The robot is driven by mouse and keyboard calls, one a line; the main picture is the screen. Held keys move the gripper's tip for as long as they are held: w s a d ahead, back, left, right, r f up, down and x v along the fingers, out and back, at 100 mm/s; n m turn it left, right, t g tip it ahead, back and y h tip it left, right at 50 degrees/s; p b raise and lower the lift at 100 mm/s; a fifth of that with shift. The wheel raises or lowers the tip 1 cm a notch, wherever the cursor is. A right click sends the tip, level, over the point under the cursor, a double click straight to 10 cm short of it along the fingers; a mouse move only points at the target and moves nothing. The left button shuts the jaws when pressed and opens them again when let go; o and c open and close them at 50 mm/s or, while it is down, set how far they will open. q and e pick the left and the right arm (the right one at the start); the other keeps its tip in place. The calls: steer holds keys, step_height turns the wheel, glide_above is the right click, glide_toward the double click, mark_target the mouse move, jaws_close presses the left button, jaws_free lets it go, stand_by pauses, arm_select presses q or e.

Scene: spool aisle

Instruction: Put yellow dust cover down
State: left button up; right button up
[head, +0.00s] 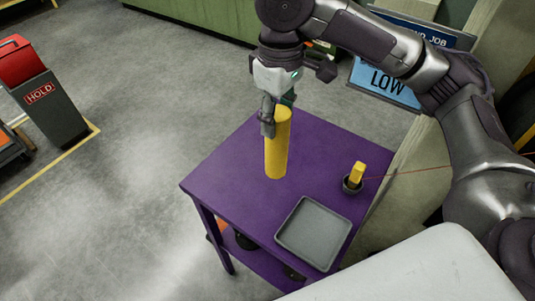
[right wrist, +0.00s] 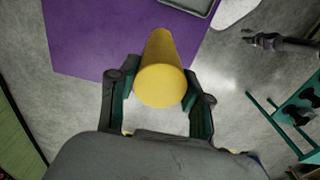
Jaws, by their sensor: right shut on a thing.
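The yellow dust cover (head: 277,145) is a tall plain yellow cylinder, upright over the purple table (head: 225,185). My right gripper (head: 268,118) is shut on its upper end. In the right wrist view the fingers sit on both sides of the cover (right wrist: 160,82). I cannot tell whether the cover's lower end touches the tabletop or hangs just above it. A dark arm-like part (right wrist: 280,42) at the upper right of the right wrist view may be my left arm; its jaws are too small to read.
A grey tray (head: 313,233) lies on the table's near part. A small dark cup with a yellow block (head: 357,172) stands at the right, with a thin red line running from it. The table's left part is clear. A HOLD bin (head: 50,110) stands far left.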

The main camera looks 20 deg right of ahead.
arm_select(q)
steer(key=shift+w+a+r+p, duration=0.1)
steer(key=shift+a+r+p, duration=0.05)
steer(key=shift+r+p, duration=0.65)
steer(key=shift+w+a+r+p, duration=0.1)
steer(key=shift+r+p, duration=0.6)
steer(key=shift+r, duration=0.05)
arm_select(e)
steer(key=w+a+f, duration=0.6)
steer(key=w+f, duration=0.2)
steer(key=f, duration=0.2)
steer(key=shift+w+a+f, duration=0.15)
steer(key=shift+a+f, duration=0.05)
steer(key=shift+a, duration=0.15)
arm_select(q)
steer(key=shift+r, duration=0.1)
arm_select(e)
steer(key=o, duration=1.3)
steer(key=shift+f, duration=0.15)
arm_select(q)
step_height(320, 180, down, 2)
steer(key=shift+d+f+b, duration=0.1)
steer(key=shift+f+b, duration=0.1)
steer(key=shift+b, duration=0.95)
arm_select(e)
step_height(320, 180, up, 12)
steer(key=shift+r, duration=0.2)
steer(key=shift+f, duration=0.1)
